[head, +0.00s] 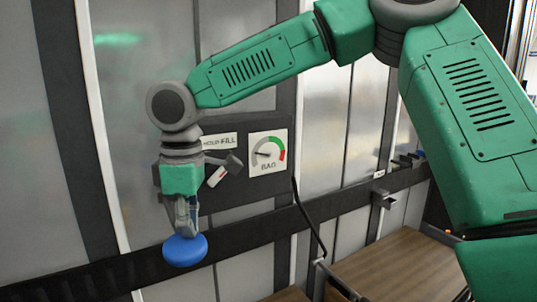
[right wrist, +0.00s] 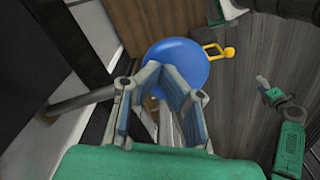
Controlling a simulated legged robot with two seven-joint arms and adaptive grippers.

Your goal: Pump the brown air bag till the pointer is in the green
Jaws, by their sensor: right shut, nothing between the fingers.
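The gauge (head: 268,152) marked BAG is on the dark wall panel. Its pointer points left, in the pale part of the dial, away from the green band. A small lever (head: 222,170) stands beside the gauge under the FILL label. A round blue knob (head: 185,250) is just below my right gripper (head: 183,222). In the right wrist view the blue knob (right wrist: 185,62) lies beyond the fingertips, which look shut and empty; contact cannot be told. My left gripper (right wrist: 268,90) seems to show at the right of that view, its jaws unclear. I cannot make out the brown air bag.
A dark rail (head: 240,236) runs along the wall below the panel. A black hose (head: 312,225) hangs from the panel. Brown wood-like boxes (head: 385,268) stand at lower right. A yellow handle (right wrist: 228,52) shows beside the knob in the right wrist view.

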